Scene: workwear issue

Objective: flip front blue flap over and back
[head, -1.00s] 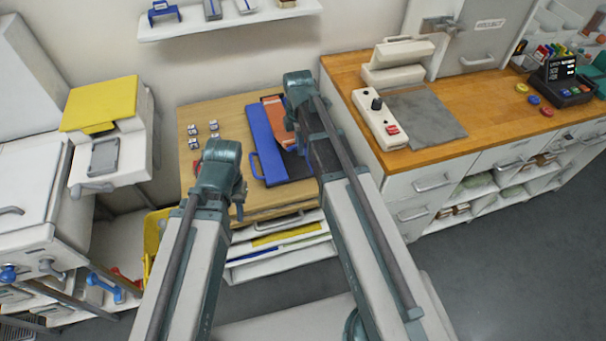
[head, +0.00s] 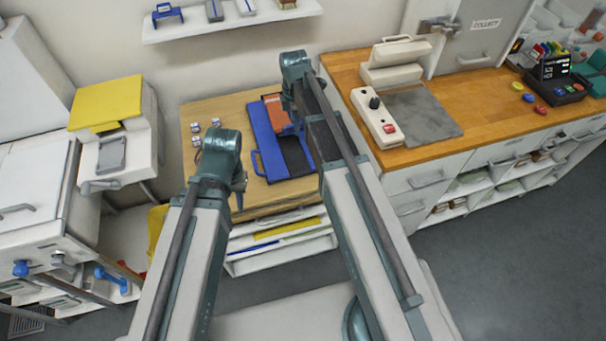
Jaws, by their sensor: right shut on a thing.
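A blue folding board (head: 266,145) lies on the wooden table, with a blue handle at its near left corner. An orange folded cloth (head: 278,116) lies on its back part, and a dark panel (head: 294,158) shows in front of the cloth. My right gripper (head: 298,112) is over the board's back right part; its fingertips are mostly hidden by my arm. It is shut on the blue flap, which is largely hidden there. My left gripper (head: 239,192) hangs left of the board, apart from it; its fingertips are too small to read.
Several small white blocks (head: 205,135) sit at the table's left. A white control box (head: 376,118) and grey mat (head: 420,112) lie on the right counter. A white machine with a yellow lid (head: 106,104) stands left. A shelf (head: 230,24) hangs above.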

